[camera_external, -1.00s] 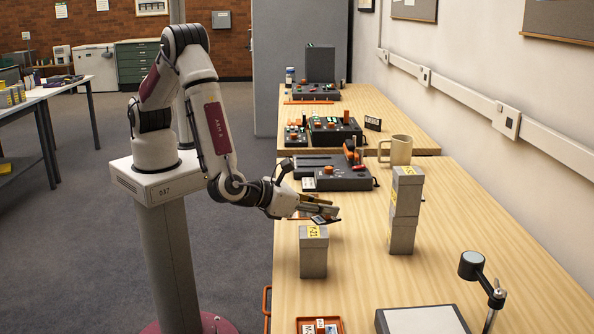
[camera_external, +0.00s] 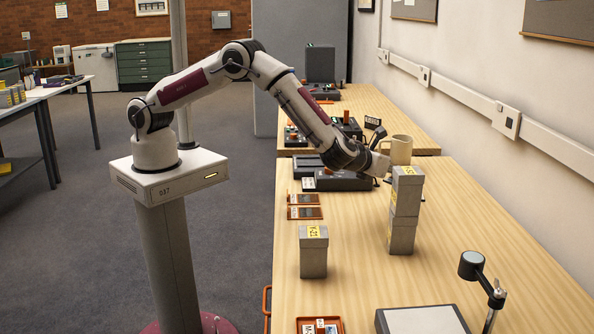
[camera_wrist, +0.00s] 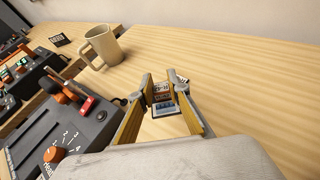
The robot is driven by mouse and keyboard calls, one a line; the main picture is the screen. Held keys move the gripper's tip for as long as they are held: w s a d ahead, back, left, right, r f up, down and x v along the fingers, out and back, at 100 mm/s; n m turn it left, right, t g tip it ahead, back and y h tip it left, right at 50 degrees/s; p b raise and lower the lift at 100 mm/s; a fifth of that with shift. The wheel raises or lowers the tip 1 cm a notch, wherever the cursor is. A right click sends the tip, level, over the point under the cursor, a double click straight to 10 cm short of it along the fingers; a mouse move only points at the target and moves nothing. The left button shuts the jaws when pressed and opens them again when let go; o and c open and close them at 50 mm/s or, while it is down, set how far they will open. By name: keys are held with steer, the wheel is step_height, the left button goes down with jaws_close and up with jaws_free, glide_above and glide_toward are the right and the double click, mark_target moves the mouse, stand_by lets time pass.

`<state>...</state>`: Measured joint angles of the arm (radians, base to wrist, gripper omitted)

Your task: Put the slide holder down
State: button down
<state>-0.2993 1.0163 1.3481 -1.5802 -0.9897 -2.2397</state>
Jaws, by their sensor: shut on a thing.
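My gripper (camera_wrist: 165,82) shows in the wrist view with its two yellow fingers closed on the slide holder (camera_wrist: 163,104), a small flat piece with a dark and blue-white face. The holder sits between the fingertips over the wooden table. I cannot tell whether it touches the table. In the external view my arm reaches across the table to the mug's near side. Its fingers and the slide holder are largely hidden there behind the wrist and the stacked boxes.
A beige mug (camera_external: 401,150) stands beside my wrist. Stacked grey boxes (camera_external: 404,215) stand just nearer, and a single grey box (camera_external: 313,252) is at the left. Two orange-edged trays (camera_external: 304,206) lie by the left edge. A control device (camera_wrist: 75,125) is left of my gripper.

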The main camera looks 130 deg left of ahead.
steer(key=s+a+r, duration=0.1)
steer(key=s+a, duration=0.1)
steer(key=a, duration=0.5)
steer(key=s+a+r+n+g, duration=0.1)
steer(key=s+a+r, duration=0.1)
steer(key=a, duration=0.6)
steer(key=shift+s+a, duration=0.15)
steer(key=shift+s, duration=0.15)
steer(key=shift+f, duration=0.1)
steer(key=shift+f, duration=3.05)
steer(key=shift+f, duration=0.1)
steer(key=shift+f, duration=1.8)
steer(key=c, duration=1.9)
jaws_free()
steer(key=shift+f, duration=0.1)
